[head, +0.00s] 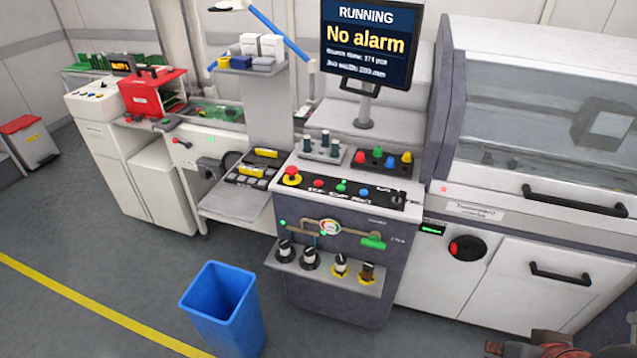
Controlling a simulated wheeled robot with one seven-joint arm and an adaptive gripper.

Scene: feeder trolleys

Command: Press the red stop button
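Nothing covers the buttons. I see no gripper fingers near the panel or elsewhere in the view.
A screen (366,40) above reads "RUNNING" and "No alarm". A tray of coloured pegs (380,161) stands behind the panel. A shelf with several knobs (325,270) juts from the cabinet front. A blue bin (222,305) stands on the floor at front left. A reddish-brown part shows at bottom right.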

